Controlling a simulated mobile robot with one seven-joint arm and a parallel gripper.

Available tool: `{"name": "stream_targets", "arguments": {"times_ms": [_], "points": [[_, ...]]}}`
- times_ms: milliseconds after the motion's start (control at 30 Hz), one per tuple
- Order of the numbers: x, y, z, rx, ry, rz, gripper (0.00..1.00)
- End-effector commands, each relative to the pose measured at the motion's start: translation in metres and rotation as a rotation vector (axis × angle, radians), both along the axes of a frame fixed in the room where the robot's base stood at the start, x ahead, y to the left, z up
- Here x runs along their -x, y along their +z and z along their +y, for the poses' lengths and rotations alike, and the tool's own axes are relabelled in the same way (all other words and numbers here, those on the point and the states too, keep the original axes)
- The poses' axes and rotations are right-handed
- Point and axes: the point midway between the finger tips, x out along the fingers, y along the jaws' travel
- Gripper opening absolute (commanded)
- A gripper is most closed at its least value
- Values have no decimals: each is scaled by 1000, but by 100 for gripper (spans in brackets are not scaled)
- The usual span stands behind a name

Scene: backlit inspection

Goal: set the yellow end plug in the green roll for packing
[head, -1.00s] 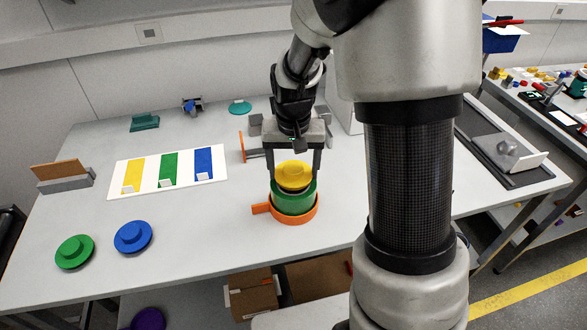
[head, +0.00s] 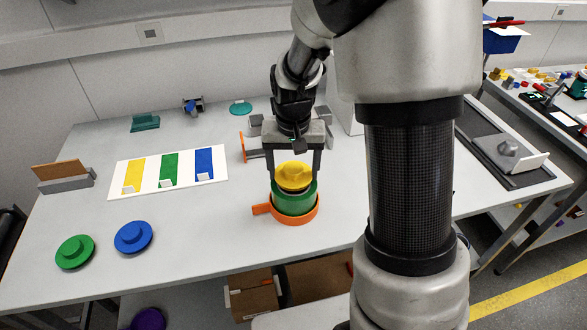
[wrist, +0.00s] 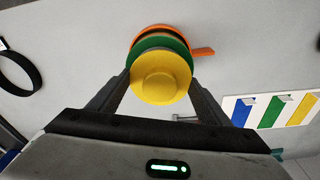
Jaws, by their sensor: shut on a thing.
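The yellow end plug (head: 294,177) is a stepped disc with a round knob, held between the fingers of my gripper (head: 296,172). It is right over the top of the green roll (head: 294,201), with its flange at or in the roll's upper rim; how deep it sits I cannot tell. The roll stands upright in an orange ring holder (head: 307,217) with a handle to the left. In the wrist view the yellow plug (wrist: 160,76) shows face-on between the fingers, covering most of the green roll (wrist: 163,41).
A green plug (head: 75,251) and a blue plug (head: 133,237) lie at the table's front left. Behind them is a white board (head: 117,178) with yellow, green and blue strips. A grey stand with an orange panel (head: 59,171) is at far left.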

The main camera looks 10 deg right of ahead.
Motion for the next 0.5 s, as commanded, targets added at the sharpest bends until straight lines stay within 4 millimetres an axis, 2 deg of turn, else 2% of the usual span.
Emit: {"name": "stream_targets", "arguments": {"times_ms": [500], "points": [[0,-15,0,0,0,0,55]]}}
